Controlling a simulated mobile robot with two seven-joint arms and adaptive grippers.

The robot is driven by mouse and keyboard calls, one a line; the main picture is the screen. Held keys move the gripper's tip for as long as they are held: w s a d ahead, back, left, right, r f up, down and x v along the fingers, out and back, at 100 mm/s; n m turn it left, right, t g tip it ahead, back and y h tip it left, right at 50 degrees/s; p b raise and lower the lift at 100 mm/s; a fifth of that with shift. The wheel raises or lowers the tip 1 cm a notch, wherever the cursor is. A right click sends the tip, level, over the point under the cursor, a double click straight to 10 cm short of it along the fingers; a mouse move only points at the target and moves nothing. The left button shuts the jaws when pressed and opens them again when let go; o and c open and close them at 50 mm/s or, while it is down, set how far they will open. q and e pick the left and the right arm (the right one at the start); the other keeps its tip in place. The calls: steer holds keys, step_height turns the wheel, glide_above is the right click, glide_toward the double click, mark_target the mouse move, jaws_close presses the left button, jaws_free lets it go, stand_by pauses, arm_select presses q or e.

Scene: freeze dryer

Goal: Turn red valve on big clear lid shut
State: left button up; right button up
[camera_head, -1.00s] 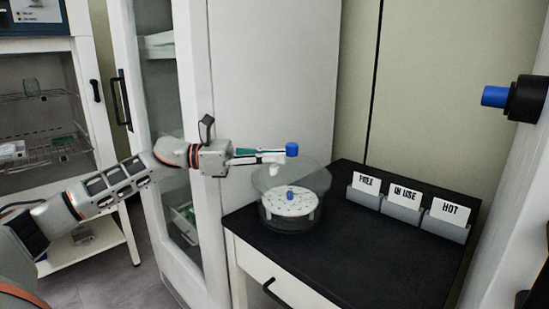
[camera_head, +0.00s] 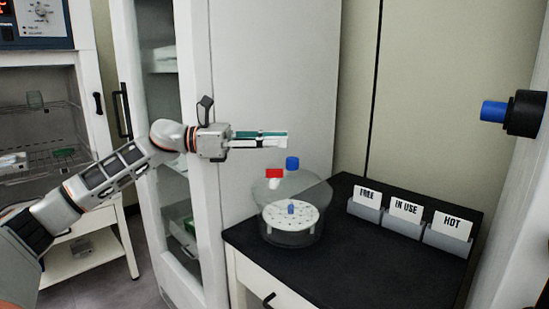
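The big clear lid (camera_head: 318,190) sits as a dome over a clear round vessel on the black counter. A blue cap (camera_head: 292,163) stands at its top. The red valve (camera_head: 274,173) is just left of the cap, on a short white stem, its red bar roughly level in the picture. My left gripper (camera_head: 287,139) appears above the red valve and blue cap, fingers pointing right, with no visible contact. One finger shows teal and the other white, close together in this view; any gap is unclear. It holds nothing visible. My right gripper is out of view.
A white perforated plate (camera_head: 291,216) lies inside the vessel. Three card holders marked FREE (camera_head: 367,193), IN USE (camera_head: 405,207) and HOT (camera_head: 451,223) line the counter's right side. A blue-ended black fitting (camera_head: 515,112) sticks out at right. The front counter (camera_head: 350,265) is clear.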

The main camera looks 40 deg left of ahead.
arm_select(q)
steer(key=shift+r, duration=1.3)
